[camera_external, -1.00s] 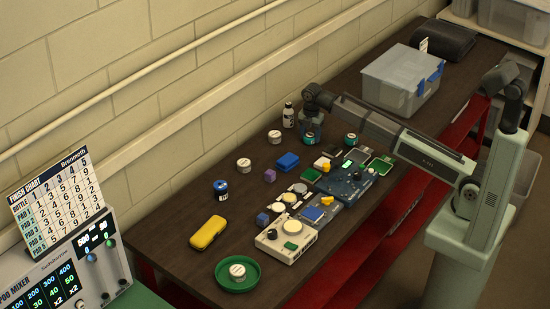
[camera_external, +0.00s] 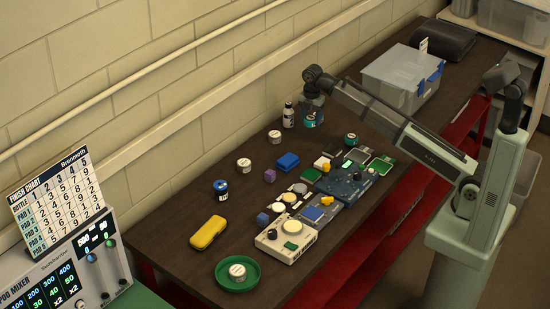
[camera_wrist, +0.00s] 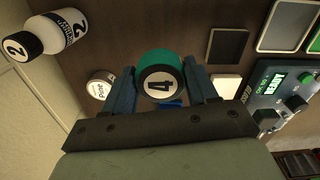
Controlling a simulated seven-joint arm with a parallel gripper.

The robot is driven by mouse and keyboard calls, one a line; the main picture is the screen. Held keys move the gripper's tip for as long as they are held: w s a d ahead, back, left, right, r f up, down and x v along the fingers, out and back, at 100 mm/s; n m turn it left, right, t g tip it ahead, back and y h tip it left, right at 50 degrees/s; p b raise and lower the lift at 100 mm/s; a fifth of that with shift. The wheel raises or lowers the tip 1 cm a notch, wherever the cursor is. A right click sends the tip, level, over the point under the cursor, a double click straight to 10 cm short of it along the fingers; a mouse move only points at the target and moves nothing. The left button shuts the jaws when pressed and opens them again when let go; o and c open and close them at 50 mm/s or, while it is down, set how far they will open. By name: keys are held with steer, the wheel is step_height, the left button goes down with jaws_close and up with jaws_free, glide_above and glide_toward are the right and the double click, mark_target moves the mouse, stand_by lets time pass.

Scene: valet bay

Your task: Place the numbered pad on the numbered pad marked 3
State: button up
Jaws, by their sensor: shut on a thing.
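In the wrist view the piece sits between both blue fingers (camera_wrist: 161,84). In the outside view the teal piece (camera_external: 310,122) hangs under the gripper, above the back of the table. Low round pieces with white tops stand on the table, one (camera_external: 274,136) below and left of the gripper and another (camera_external: 244,165) further left.
A white bottle marked 2 (camera_wrist: 58,31) stands close by, at left of the gripper in the outside view (camera_external: 288,117). Boards and devices (camera_external: 345,184) fill the front middle. A green dish (camera_external: 222,281) holds a white-topped piece. A clear bin (camera_external: 385,95) stands behind right.

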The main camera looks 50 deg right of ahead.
steer(key=shift+d+r, duration=0.1)
steer(key=shift+r, duration=0.35)
steer(key=w+d+r, duration=0.2)
steer(key=w+d, duration=0.1)
steer(key=d, duration=0.4)
steer(key=w+d+r, duration=0.2)
steer(key=w+d, duration=0.1)
steer(key=d, duration=0.4)
steer(key=shift+f, duration=4.8)
steer(key=shift+f, duration=0.15)
steer(key=o, duration=1)
step_height(320, 180, up, 12)
steer(key=shift+r, duration=0.2)
